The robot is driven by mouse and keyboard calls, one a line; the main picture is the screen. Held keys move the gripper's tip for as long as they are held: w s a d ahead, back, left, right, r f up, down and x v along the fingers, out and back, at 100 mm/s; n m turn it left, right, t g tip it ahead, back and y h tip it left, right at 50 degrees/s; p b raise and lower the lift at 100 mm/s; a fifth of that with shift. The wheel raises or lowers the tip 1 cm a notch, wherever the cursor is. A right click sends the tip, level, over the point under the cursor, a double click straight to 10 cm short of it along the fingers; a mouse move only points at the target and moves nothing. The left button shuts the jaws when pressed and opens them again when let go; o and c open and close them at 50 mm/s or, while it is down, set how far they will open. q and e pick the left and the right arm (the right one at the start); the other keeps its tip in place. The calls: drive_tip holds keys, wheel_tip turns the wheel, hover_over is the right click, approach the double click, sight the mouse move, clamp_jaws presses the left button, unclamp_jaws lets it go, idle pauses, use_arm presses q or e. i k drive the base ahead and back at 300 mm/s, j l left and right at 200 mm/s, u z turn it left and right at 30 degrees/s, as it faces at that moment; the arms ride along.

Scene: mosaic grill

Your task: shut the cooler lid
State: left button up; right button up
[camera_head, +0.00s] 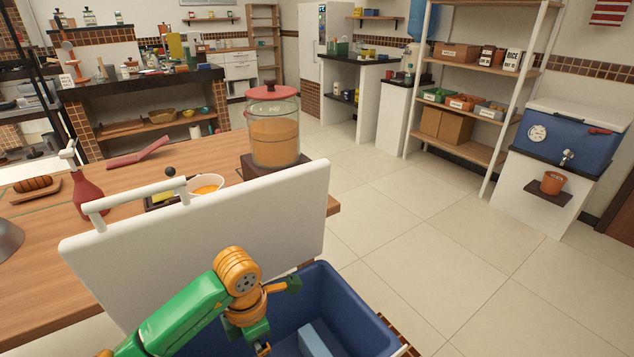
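The cooler is a blue open tub (345,305) at the bottom centre. Its white lid (250,220) stands raised, tilted up along the tub's table side, with a white bar handle (140,197) at its top left. A light blue block (312,341) lies inside the tub. My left gripper (276,318), on a green and orange arm, is in front of the lid's inner face and over the tub opening. Its fingers are spread apart with nothing between them. I cannot tell whether the arm touches the lid. My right gripper is not in view.
Behind the lid, a wooden table (130,185) holds a glass drink jar (275,135), a bowl (203,187) and a red bottle (88,190). A second blue cooler (565,138), closed, stands on a far right stand. Tiled floor (440,240) to the right is clear.

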sight(132, 267)
drive_tip(key=k, duration=1)
